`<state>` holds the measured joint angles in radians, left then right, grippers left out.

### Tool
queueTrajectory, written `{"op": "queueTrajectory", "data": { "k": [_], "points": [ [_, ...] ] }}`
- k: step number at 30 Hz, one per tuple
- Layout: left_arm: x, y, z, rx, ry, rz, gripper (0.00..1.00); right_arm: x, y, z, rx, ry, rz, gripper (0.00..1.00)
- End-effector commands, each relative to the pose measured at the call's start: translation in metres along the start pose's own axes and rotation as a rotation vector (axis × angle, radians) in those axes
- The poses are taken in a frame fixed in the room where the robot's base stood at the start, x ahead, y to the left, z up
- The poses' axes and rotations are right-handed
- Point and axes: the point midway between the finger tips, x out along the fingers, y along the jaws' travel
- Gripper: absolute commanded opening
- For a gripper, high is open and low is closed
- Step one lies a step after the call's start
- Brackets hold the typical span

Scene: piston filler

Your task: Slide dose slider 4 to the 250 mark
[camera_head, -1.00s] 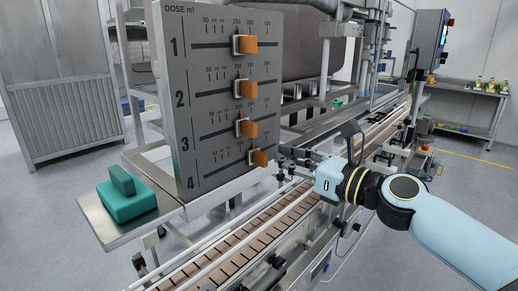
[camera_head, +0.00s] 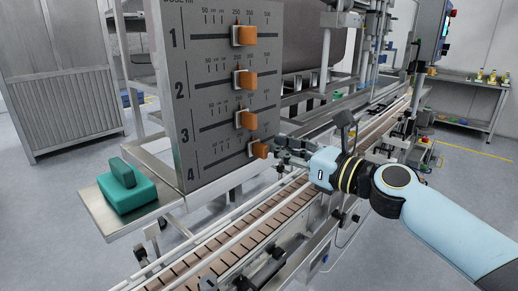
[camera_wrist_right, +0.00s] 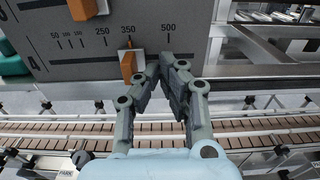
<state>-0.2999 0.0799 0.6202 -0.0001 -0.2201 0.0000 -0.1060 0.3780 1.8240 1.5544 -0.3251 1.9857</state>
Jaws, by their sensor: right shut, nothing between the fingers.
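The dose panel (camera_head: 215,100) stands upright with numbered slider rows. Dose slider 4, an orange knob (camera_head: 260,150) on the lowest slot, also shows in the right wrist view (camera_wrist_right: 128,66). There its pointer lines up with the 350 mark (camera_wrist_right: 128,30), right of the 250 mark (camera_wrist_right: 101,31). My right gripper (camera_head: 278,146) is shut and empty just right of this knob. In the right wrist view its fingertips (camera_wrist_right: 164,62) meet near the slot, right of the knob. I cannot tell whether a finger touches it. My left gripper is not in view.
Slider 3 (camera_head: 247,120) sits above slider 4, near its 250 mark, with sliders 2 (camera_head: 246,83) and 1 (camera_head: 244,35) higher. A teal block with a handle (camera_head: 128,193) rests on a metal shelf at left. A conveyor (camera_head: 250,228) runs below the panel.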

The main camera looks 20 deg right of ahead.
Motion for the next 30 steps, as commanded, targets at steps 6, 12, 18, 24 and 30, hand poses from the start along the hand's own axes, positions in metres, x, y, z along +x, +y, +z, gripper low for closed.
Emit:
{"op": "queueTrajectory", "data": {
  "k": [6,12,18,24,30],
  "points": [
    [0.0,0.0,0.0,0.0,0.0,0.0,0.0,0.0,0.0,0.0,0.0,0.0,0.0,0.0],
    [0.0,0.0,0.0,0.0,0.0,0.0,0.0,0.0,0.0,0.0,0.0,0.0,0.0,0.0],
    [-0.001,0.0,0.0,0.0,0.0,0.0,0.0,0.0,0.001,0.0,0.0,0.0,0.0,0.0],
    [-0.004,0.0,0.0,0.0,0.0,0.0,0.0,0.0,0.006,0.0,0.0,0.0,0.0,0.0],
    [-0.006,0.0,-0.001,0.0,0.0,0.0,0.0,0.0,0.011,0.001,0.0,0.0,0.0,0.0]
  ]
}}
